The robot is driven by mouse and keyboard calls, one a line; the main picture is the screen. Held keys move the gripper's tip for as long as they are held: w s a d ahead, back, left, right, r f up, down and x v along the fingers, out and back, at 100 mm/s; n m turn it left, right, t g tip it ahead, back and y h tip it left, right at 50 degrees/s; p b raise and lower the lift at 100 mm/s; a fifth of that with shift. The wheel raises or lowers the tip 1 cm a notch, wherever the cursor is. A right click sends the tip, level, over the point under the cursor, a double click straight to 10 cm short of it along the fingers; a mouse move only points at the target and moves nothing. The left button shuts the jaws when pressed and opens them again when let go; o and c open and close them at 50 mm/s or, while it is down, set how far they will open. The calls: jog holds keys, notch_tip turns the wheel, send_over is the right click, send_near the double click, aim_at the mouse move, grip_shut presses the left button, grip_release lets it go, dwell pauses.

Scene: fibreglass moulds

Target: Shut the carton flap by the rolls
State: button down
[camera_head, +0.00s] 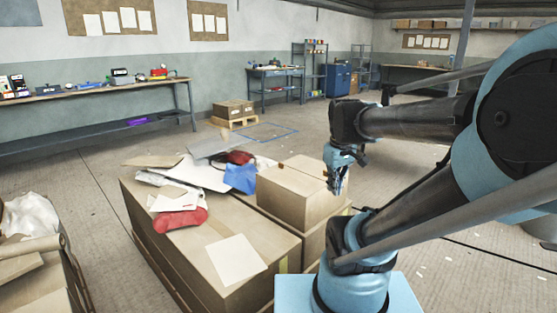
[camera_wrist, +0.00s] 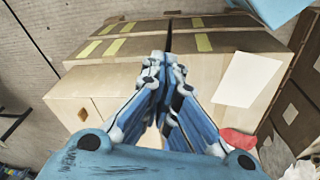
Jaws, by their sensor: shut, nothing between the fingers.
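A tan carton (camera_head: 292,194) sits on large cardboard boxes in the middle of the head view. Its visible top looks flat, and I cannot make out a raised flap on it. My gripper (camera_head: 337,182) is just right of this carton, pointing down; I cannot tell whether it touches. In the wrist view my gripper (camera_wrist: 165,65) is shut and empty, with its fingertips together in front of tan box faces. A pale roll-like tube (camera_head: 32,247) lies on a stack at the lower left of the head view, away from my gripper.
A large box (camera_head: 225,285) carries a white sheet (camera_head: 236,259), a red item (camera_head: 181,219) and a blue cloth (camera_head: 240,178). The sheet also shows in the wrist view (camera_wrist: 248,79). Workbenches (camera_head: 95,88) line the back wall. Open floor lies behind the boxes.

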jog(key=w+a+r+n, duration=0.3)
jog(key=w+r+n, duration=0.2)
jog(key=w, duration=0.4)
jog(key=w+a+r+n, duration=0.35)
jog(key=w+n, duration=0.25)
jog(key=w, duration=0.4)
jog(key=n+g, duration=0.1)
jog(key=n, duration=1)
send_over(279, 170)
jog(key=f, duration=1.4)
jog(key=shift+w+f, duration=0.25)
jog(key=shift+f, duration=0.25)
